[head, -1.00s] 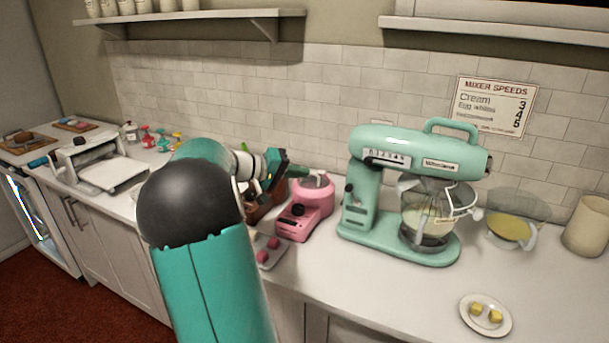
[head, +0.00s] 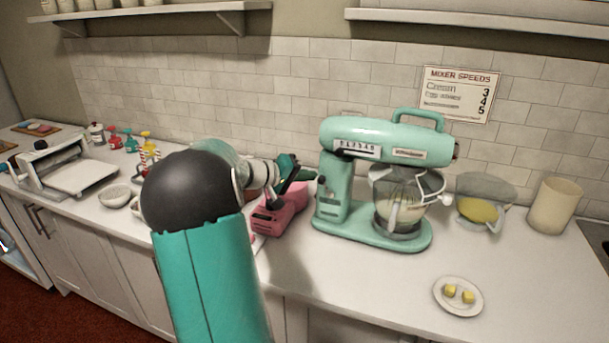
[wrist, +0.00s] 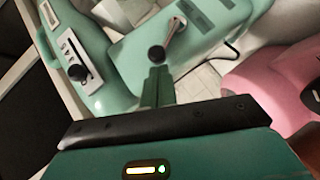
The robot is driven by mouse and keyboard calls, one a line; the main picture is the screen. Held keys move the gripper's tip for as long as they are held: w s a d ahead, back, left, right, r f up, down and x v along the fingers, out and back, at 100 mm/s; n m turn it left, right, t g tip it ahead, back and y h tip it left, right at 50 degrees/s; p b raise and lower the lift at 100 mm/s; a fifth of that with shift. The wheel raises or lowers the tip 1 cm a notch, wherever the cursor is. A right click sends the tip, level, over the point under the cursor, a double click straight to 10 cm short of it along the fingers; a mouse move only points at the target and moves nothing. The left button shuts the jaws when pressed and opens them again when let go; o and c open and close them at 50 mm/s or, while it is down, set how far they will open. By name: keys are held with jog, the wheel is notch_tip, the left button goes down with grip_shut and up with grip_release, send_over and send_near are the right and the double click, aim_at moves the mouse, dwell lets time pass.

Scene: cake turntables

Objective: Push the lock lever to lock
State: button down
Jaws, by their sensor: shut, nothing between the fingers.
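The teal stand mixer (head: 385,137) stands on the counter, its column (head: 334,182) facing my arm. In the wrist view, its lock lever (wrist: 174,36) is a short metal rod on the column, ending in a dark round knob (wrist: 157,54). My gripper (wrist: 156,78) is shut and empty. Its fingertips are right by the knob; I cannot tell if they touch it. In the head view my gripper (head: 306,175) is close to the left side of the column, and the lever is hard to make out there.
A pink appliance (head: 280,212) sits left of the mixer, close to my arm, and shows at the right in the wrist view (wrist: 280,85). A speed slider (wrist: 77,70) is on the mixer head. A plate (head: 458,297) lies on clear counter in front.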

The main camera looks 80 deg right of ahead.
jog(key=shift+s+r+m+t, duration=0.4)
jog(key=shift+s+t, duration=0.05)
jog(key=shift+t, duration=0.05)
dwell(0.3)
jog(key=shift+s+a+r+m+t+y, duration=0.15)
jog(key=shift+s+r+m+t+y, duration=0.25)
jog(key=shift+s+t, duration=0.35)
jog(key=shift+s+r+m+t, duration=0.25)
jog(key=shift+s+m+t, duration=0.35)
jog(key=shift+s, duration=0.1)
jog(key=shift+s+a+m+t, duration=0.1)
jog(key=shift+s+m+t, duration=0.4)
jog(key=shift+s+t, duration=0.3)
jog(key=shift+w, duration=0.2)
jog(key=shift+s+r, duration=0.1)
jog(key=shift+r, duration=0.8)
jog(key=shift+r, duration=0.1)
